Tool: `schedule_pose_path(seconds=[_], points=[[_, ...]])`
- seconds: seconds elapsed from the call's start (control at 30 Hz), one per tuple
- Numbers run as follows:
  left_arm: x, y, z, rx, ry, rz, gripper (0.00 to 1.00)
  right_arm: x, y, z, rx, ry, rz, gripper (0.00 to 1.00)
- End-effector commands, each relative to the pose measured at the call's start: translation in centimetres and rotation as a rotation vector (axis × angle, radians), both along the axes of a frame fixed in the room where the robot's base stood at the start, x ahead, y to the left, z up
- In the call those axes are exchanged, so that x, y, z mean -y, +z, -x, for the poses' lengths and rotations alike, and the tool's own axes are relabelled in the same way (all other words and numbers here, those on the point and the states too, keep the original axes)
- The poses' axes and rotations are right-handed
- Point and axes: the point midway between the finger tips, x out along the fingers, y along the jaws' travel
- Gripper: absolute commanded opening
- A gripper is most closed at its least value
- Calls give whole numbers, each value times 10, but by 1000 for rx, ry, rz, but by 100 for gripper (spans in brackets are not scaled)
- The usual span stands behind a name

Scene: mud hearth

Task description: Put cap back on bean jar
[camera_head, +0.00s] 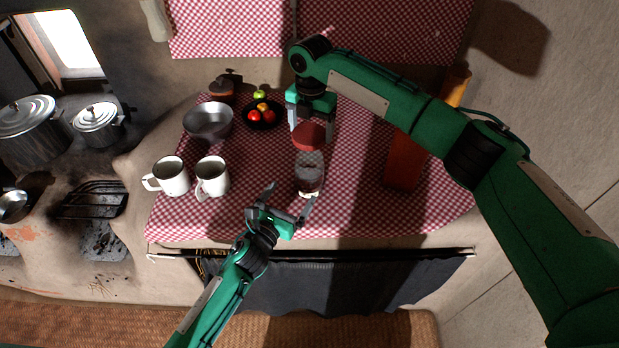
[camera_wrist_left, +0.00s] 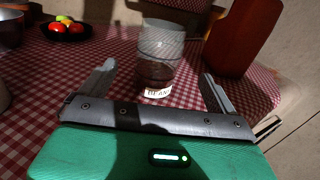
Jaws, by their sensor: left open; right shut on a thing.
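The bean jar (camera_head: 309,176) is clear glass with dark contents low inside and stands upright on the checked cloth. In the left wrist view the jar (camera_wrist_left: 160,58) shows a label with letters like "BEAN". The cap (camera_head: 309,136) is red and round, held by my right gripper (camera_head: 309,120) above and slightly behind the jar, apart from it. My left gripper (camera_head: 290,203) is open in front of the jar, its fingers (camera_wrist_left: 160,90) spread to either side of the jar's near side.
Two white mugs (camera_head: 171,177) and a metal pan (camera_head: 209,122) stand left. A black bowl of fruit (camera_head: 264,117) and a lidded brown pot (camera_head: 222,90) are behind. A tall orange-red container (camera_head: 404,160) stands right. Checked cloth (camera_head: 350,205) is clear right of the jar.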

Motion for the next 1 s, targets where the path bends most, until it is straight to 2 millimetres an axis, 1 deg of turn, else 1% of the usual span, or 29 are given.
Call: schedule_pose_path(seconds=[0.3,0.47,0.57,0.9,1.0], points=[[0,0,0,2,-2,-4,94,0,0,0,0,0,0,57],[4,-1,-9,1,-1,-3,94,0,0,0,0,0,0,57],[11,0,-22,2,-1,-1,94,0,0,0,0,0,0,57],[40,0,-80,0,0,-1,94,0,0,0,0,0,0,57],[46,0,-92,1,0,0,94,0,0,0,0,0,0,57]])
